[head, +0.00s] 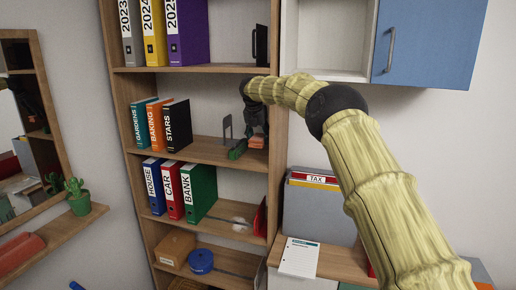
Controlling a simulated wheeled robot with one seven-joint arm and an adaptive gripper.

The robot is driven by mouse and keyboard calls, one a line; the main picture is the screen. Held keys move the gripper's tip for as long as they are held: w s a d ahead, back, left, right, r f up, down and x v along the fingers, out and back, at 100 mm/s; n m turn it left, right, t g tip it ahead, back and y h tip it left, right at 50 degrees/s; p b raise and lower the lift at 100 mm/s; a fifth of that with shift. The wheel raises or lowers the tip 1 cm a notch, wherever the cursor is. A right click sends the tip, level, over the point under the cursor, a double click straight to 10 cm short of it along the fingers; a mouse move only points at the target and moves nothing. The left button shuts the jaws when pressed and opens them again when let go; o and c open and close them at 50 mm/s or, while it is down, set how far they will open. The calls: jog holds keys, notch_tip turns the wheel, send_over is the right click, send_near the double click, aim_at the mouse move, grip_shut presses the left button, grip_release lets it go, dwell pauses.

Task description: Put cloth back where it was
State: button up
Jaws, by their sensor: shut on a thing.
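My arm reaches from the right into the bookcase. My gripper (256,131) points down at the right end of the middle shelf, shut on what looks like a folded salmon-orange cloth (258,143). The cloth is at or just above the shelf board; I cannot tell whether it touches. The fingertips are dark and small here, and partly hide it. A dark green object (237,149) lies just left of the cloth on the same shelf.
A grey bookend (227,130) stands left of my gripper, with binders such as STARS (177,126) further left. The bookcase's right side panel (277,150) is close to my gripper. The shelf below holds binders and a red object (260,217).

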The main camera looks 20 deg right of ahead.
notch_tip(320, 180, down, 3)
jog(key=shift+a+f+p, duration=0.1)
jog(key=shift+f+p, duration=0.05)
jog(key=shift+p, duration=0.4)
notch_tip(320, 180, down, 2)
jog(key=shift+s+f+p, duration=0.1)
jog(key=shift+p, duration=0.8)
jog(key=shift+f+p, duration=0.6)
jog(key=shift+d+f, duration=0.1)
jog(key=shift+d, duration=0.1)
jog(key=shift+f, duration=0.15)
jog(key=o, duration=0.6)
